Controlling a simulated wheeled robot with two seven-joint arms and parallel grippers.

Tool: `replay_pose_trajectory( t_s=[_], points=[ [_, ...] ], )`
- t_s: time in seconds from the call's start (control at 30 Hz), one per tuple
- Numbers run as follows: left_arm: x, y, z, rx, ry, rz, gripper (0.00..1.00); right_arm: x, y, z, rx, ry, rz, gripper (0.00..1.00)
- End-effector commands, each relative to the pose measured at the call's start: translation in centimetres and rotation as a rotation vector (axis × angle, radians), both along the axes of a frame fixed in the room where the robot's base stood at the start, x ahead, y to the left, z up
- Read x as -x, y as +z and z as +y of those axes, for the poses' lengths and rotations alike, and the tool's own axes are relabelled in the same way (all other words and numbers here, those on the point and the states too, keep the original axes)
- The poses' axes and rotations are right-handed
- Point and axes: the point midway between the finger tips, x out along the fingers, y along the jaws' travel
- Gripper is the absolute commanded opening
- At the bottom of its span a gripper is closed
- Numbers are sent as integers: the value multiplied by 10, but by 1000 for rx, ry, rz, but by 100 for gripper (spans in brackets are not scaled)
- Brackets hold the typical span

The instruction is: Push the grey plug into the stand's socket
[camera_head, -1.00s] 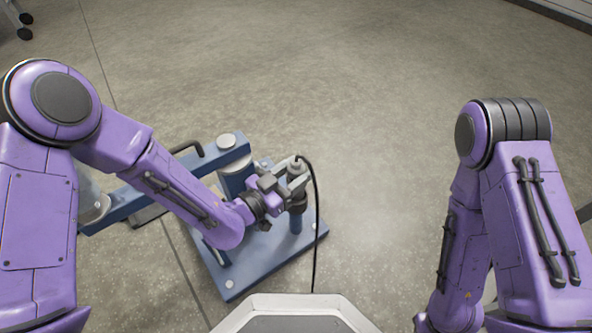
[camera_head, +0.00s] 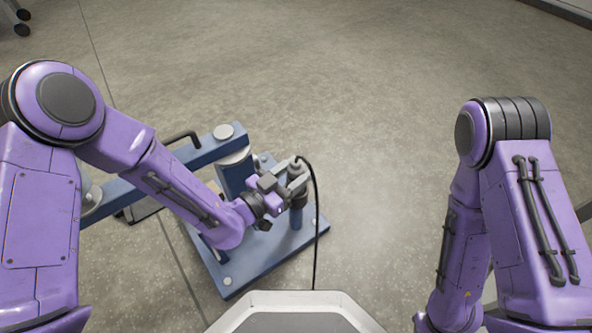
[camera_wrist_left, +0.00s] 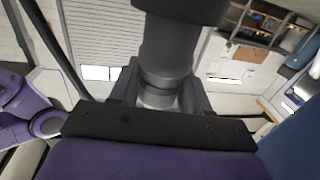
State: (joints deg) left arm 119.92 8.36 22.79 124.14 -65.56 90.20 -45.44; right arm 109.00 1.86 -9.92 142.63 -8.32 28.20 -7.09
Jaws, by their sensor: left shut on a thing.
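The grey plug (camera_head: 296,172) is upright in my left gripper (camera_head: 285,183), with a black cable rising from its top. The gripper is shut on it, right above the stand's socket (camera_head: 297,201), a dark collar on a short blue post. The plug's lower end is hidden by the fingers and collar, so I cannot tell how deep it sits. In the left wrist view the grey plug (camera_wrist_left: 166,50) stands between the dark fingers of the left gripper (camera_wrist_left: 160,97). My right arm shows at the right of the head view; its gripper is out of frame.
The socket post stands on a blue base plate (camera_head: 242,266) on the floor. A blue beam (camera_head: 190,158) with a black handle (camera_head: 184,135) and a thick post (camera_head: 235,172) lie close to my left forearm. The cable (camera_head: 316,225) hangs right of the post. Floor further right is clear.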

Motion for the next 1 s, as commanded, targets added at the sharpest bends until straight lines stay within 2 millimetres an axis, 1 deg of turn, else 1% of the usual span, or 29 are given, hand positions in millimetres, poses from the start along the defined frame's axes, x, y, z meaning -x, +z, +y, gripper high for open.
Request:
replay_pose_trajectory(
  t_s=[0.4, 0.43, 0.5, 0.83, 0.93, 1.0],
  points=[
    [0, -14, 0, 1, 0, -1, 11, 0, -12, 0, 0, 0, 0, 43],
    [0, -12, 0, 1, 0, -1, 57, 0, -11, 0, 0, 0, 0, 43],
    [0, -12, 0, 1, 0, -1, 77, 0, -10, 0, 0, 0, 0, 43],
    [1, -12, 2, 0, -3, 0, 77, 0, -10, 0, 0, 1, 0, 43],
    [5, -12, 8, 0, -12, 0, 77, -2, -11, 1, 0, 6, 0, 43],
    [9, -12, 16, -1, -21, 1, 77, -5, -11, 2, 0, 14, -1, 43]
  ],
)
